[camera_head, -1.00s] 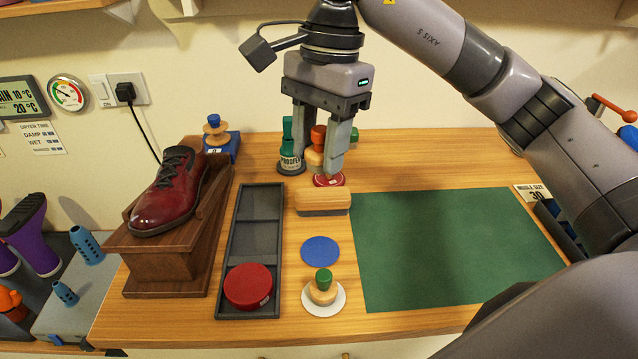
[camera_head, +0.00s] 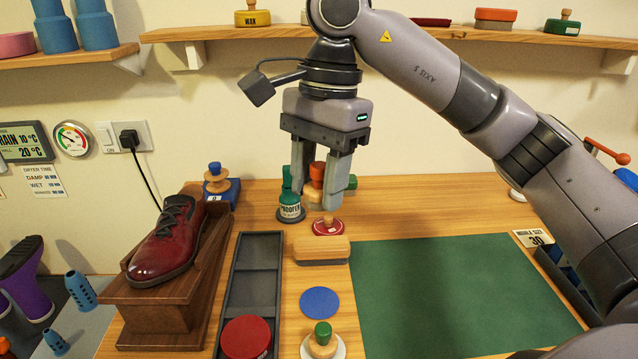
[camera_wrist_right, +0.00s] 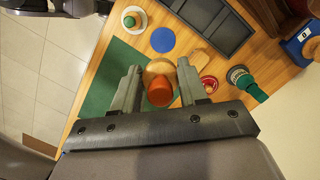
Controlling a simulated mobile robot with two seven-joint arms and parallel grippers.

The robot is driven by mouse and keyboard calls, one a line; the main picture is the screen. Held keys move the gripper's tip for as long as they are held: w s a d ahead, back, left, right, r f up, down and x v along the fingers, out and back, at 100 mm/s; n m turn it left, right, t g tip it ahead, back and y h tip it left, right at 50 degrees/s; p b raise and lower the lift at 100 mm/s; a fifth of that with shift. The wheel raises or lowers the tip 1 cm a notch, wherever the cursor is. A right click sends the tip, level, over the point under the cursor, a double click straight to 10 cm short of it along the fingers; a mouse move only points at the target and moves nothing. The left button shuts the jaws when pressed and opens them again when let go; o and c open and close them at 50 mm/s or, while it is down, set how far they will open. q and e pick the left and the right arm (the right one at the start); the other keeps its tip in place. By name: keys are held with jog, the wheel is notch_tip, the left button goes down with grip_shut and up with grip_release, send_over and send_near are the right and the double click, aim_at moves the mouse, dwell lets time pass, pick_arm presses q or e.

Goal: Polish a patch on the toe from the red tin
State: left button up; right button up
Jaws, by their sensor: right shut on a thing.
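My right gripper (camera_head: 325,200) is shut on a wooden dauber with an orange-red knob (camera_head: 317,172), held above the back of the counter. The knob (camera_wrist_right: 158,92) also shows between the fingers in the right wrist view. Below it lies a flat red round thing (camera_head: 322,229) with a label and a small wooden knob. A dark red tin (camera_head: 247,338) sits in the near compartment of the grey tray (camera_head: 232,290). The dark red shoe (camera_head: 165,245) stands on a wooden stand at the left, its toe (camera_head: 145,266) towards the front. My left gripper is not in view.
A green labelled bottle (camera_head: 290,207) stands just left of my gripper. A wooden block (camera_head: 322,249), blue disc (camera_head: 319,302) and green-knobbed dauber (camera_head: 322,342) line the counter's middle. A blue holder (camera_head: 221,190) is behind the shoe. The green mat (camera_head: 450,290) is clear.

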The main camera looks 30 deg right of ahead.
jog(key=a+f+p, duration=0.3)
jog(key=a+f, duration=0.2)
jog(key=a, duration=0.1)
jog(key=p, duration=0.3)
send_over(242, 340)
notch_tip(242, 340, down, 6)
jog(key=shift+w+d+f+b, duration=0.15)
jog(key=shift+f+b, duration=0.4)
jog(key=shift+f, duration=0.9)
jog(key=shift+w+d+f+b, duration=0.1)
jog(key=shift+f+b, duration=0.45)
jog(key=shift+f, duration=0.9)
jog(key=shift+f+b, duration=0.5)
jog(key=shift+b, duration=0.1)
jog(key=shift+s+f+b, duration=0.15)
jog(key=shift+b, duration=0.25)
notch_tip(242, 340, up, 7)
jog(key=p, duration=0.3)
dwell(0.6)
